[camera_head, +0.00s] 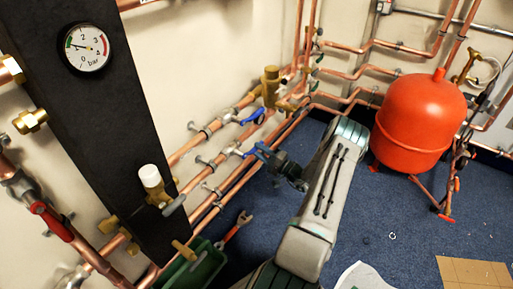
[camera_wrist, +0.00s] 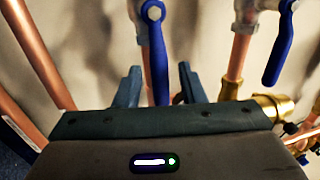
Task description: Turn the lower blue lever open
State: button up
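The lower blue lever (camera_head: 257,150) sits on a copper pipe in the head view, right at the tip of my gripper (camera_head: 270,158). In the wrist view a blue lever (camera_wrist: 158,55) hangs from its valve and reaches down between the two fingers of my gripper (camera_wrist: 160,80). The fingers are open, with a gap on each side of the lever. The lever's lower end is hidden behind the gripper body. The upper blue lever (camera_head: 252,116) is on the pipe above; another blue lever (camera_wrist: 280,50) shows at the right in the wrist view.
Copper pipes (camera_head: 215,127) run along the wall around the levers. A brass fitting (camera_wrist: 262,108) is close to the right of my gripper in the wrist view. A red tank (camera_head: 415,120) stands at the right. A green crate (camera_head: 205,268) and a wrench (camera_head: 235,230) are on the floor.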

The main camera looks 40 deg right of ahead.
jog(key=p+v, duration=0.2)
jog(key=v, duration=0.9)
jog(key=shift+s, duration=0.25)
jog(key=shift+d, duration=0.1)
jog(key=w+a+r+n+g+y+p, duration=0.1)
jog(key=a+r+n+g+y+p, duration=0.25)
jog(key=a+r+g+p, duration=0.7)
jog(key=w+a+r+n+g+y+p, duration=0.25)
jog(key=a+r+n+g, duration=0.25)
jog(key=a+r, duration=1.15)
jog(key=s+a+r+n+h+p, duration=0.1)
jog(key=s+a+r+h+p, duration=0.2)
jog(key=r, duration=0.9)
jog(key=s+a+r+n+h+p, duration=0.2)
jog(key=s+r+h+p, duration=0.3)
jog(key=s+r+p, duration=0.4)
jog(key=s+a+r+n+h+p, duration=0.2)
jog(key=s+r+h+p, duration=0.3)
jog(key=r, duration=1)
jog(key=s+a+p, duration=0.1)
jog(key=p, duration=0.1)
jog(key=shift+s+a+r+g+p, duration=0.2)
jog(key=shift+a+r+g+p, duration=0.1)
jog(key=shift+g+p, duration=0.05)
